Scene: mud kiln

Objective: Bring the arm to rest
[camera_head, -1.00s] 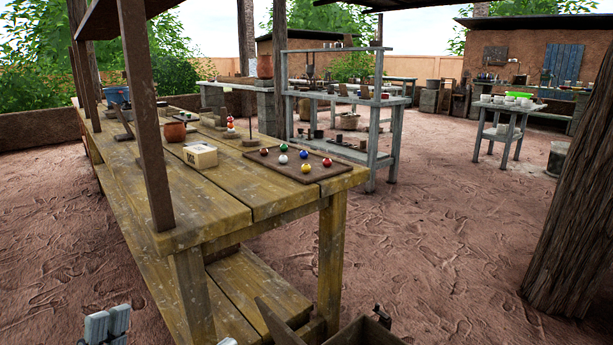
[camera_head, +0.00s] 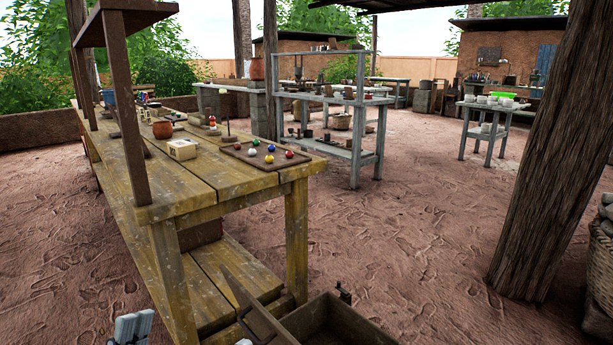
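A pale grey two-part shape (camera_head: 132,328) shows at the bottom left edge. It may be the tip of my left gripper, but it is cut off and I cannot tell whether it is open or shut. A small whitish tip (camera_head: 243,342) barely shows at the bottom edge, and I cannot tell what it is. I see no clear part of my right gripper. No object is visibly held.
A wooden table (camera_head: 225,185) stands ahead on the left, with a tray of coloured balls (camera_head: 236,153), a box (camera_head: 183,149) and a clay pot (camera_head: 162,130). An open wooden crate (camera_head: 335,325) is close below. A thick post (camera_head: 545,160) and basket (camera_head: 600,270) stand right. Mid-right ground is clear.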

